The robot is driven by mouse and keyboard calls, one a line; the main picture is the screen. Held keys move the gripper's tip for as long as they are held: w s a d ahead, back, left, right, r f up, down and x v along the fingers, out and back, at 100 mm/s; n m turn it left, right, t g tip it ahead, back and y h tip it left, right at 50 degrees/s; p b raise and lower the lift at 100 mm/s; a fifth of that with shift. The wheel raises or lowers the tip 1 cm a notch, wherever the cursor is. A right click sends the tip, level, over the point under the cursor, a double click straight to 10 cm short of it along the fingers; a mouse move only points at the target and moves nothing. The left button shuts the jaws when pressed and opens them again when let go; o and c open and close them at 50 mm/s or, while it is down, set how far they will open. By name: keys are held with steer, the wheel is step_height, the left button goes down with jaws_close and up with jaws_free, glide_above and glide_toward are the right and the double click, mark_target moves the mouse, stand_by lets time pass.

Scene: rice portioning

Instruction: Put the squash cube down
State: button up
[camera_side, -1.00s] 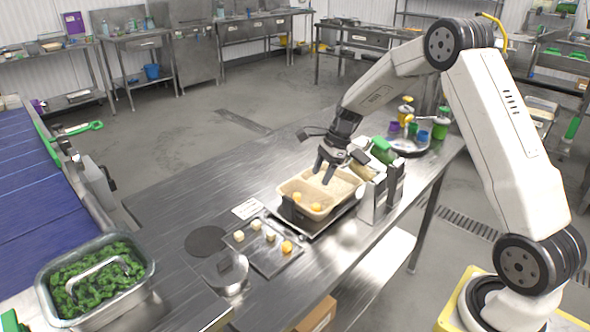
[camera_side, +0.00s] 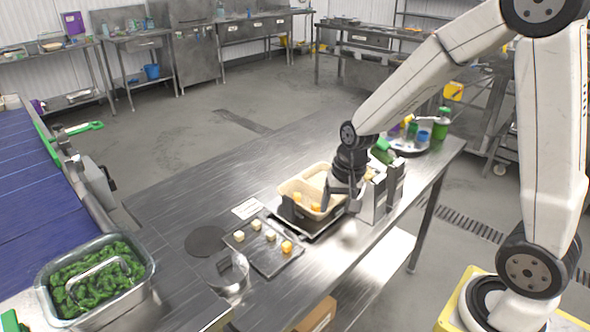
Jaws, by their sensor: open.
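An orange squash cube (camera_side: 316,208) lies in the near part of the beige divided container (camera_side: 286,188). A second, yellower cube (camera_side: 297,197) lies to its left in the same part. Several more cubes sit on a dark flat tray nearer the camera; the rightmost one (camera_side: 287,247) is orange and the others are pale. My gripper (camera_side: 338,205) points down at the container's right end, close to the orange cube. It is open, and I see no cube between its fingers. It hides the container's right side; whether it touches the container is unclear.
The dark flat tray (camera_side: 262,262) lies left of the container on the steel table (camera_side: 175,195). A metal holder (camera_side: 372,205) stands close right of my gripper. A round tray of bottles (camera_side: 408,150) is behind. A bin of greens (camera_side: 150,268) stands at front left. The table's far left is clear.

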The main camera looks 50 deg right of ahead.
steer(key=s+a+n+t, duration=0.1)
steer(key=s+a+n, duration=0.2)
steer(key=s+n, duration=0.4)
steer(key=shift+s+a+n+h, duration=0.2)
steer(key=shift+s+n+h, duration=0.2)
steer(key=shift+n, duration=0.1)
